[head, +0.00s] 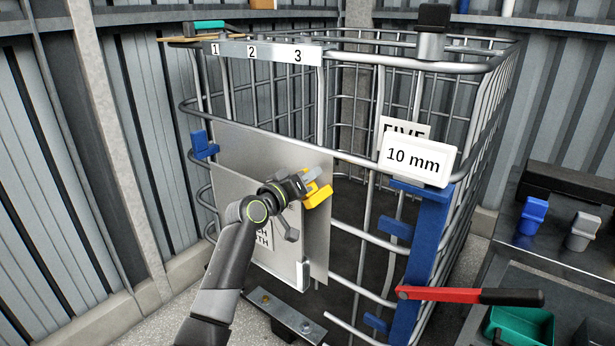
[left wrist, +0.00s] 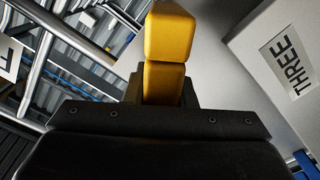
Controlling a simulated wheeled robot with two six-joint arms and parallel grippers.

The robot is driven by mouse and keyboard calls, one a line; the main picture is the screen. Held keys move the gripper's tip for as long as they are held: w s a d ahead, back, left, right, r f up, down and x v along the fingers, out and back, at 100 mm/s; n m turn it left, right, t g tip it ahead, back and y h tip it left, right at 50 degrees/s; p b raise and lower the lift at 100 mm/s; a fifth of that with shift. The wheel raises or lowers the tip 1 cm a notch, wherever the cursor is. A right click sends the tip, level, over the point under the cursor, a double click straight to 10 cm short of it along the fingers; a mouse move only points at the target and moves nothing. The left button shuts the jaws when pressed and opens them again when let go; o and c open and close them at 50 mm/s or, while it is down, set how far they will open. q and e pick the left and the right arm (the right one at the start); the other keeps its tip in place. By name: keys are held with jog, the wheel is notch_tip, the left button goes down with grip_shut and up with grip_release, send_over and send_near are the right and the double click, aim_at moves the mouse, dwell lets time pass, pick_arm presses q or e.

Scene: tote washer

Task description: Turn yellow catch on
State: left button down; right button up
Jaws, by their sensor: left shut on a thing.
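The yellow catch (head: 318,194) is on the right part of a grey metal plate (head: 240,150) on the front of the wire cage. My left gripper (head: 308,180) is at the catch, with its jaws shut on it. In the left wrist view the yellow catch (left wrist: 168,50) stands up from between the dark jaws, and its lower part is hidden by them. The gripper hides part of the catch in the head view. My right gripper is not in view.
The cage (head: 440,68) surrounds the plate with grey bars. A blue post (head: 428,230) with a "10 mm" sign (head: 417,160) and a red-handled lever (head: 440,294) stand to the right. A metal strip with bolts (head: 285,315) lies low in front. A bench with a green bin (head: 520,326) is at far right.

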pick_arm(q)
jog(key=c, duration=1.2)
grip_release()
jog(key=shift+s+a, duration=0.4)
jog(key=shift+s, duration=0.05)
jog(key=p+v, duration=0.2)
jog(key=v, duration=1.4)
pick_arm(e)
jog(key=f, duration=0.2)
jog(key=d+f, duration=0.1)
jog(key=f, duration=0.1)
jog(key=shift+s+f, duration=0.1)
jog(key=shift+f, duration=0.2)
pick_arm(q)
jog(key=shift+s, duration=0.1)
jog(key=shift+c, duration=0.4)
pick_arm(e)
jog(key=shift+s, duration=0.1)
